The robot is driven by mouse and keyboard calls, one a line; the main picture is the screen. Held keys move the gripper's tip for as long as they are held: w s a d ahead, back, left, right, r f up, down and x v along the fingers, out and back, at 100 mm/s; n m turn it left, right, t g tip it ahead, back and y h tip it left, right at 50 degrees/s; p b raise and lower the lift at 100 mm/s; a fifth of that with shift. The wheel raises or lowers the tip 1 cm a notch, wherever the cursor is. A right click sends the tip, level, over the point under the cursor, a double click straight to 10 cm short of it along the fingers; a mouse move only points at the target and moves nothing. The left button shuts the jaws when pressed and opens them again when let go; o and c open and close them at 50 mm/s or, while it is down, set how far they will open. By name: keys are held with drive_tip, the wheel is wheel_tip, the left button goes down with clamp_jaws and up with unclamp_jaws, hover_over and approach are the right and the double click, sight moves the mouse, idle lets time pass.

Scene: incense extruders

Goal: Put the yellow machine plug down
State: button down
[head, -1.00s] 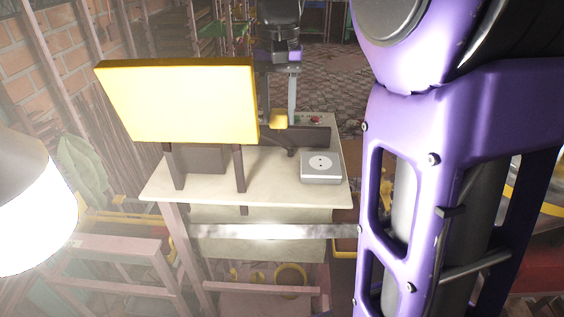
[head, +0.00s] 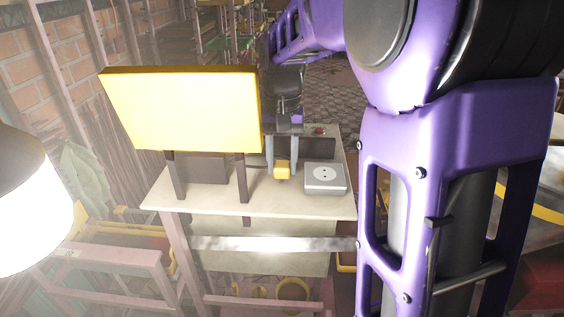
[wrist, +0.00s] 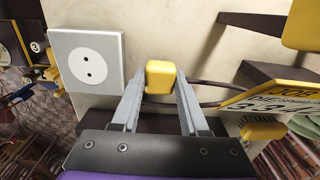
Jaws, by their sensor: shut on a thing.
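The yellow machine plug (head: 282,169) is between the fingers of my gripper (head: 282,170), above the cream table, just left of the grey socket box (head: 325,177). In the wrist view the plug (wrist: 160,77) sits between the two grey fingertips of my gripper (wrist: 160,88), with a dark cable running off to the right. The socket box (wrist: 88,62) shows there to the left, its round two-hole face empty. I cannot tell whether the plug touches the table surface.
A large yellow panel (head: 182,112) on dark legs stands on the left part of the table (head: 230,200). Bare tabletop lies in front of the plug. A bright lamp (head: 30,205) is at the far left. A yellow plate with lettering (wrist: 270,92) shows in the wrist view.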

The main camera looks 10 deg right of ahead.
sight(282, 164)
drive_tip(key=shift+f+b, duration=0.3)
drive_tip(key=shift+f, duration=0.35)
drive_tip(key=shift+c, duration=2.1)
unclamp_jaws()
wheel_tip(282, 164, up, 13)
drive_tip(key=p, duration=0.2)
drive_tip(key=shift+r, duration=0.15)
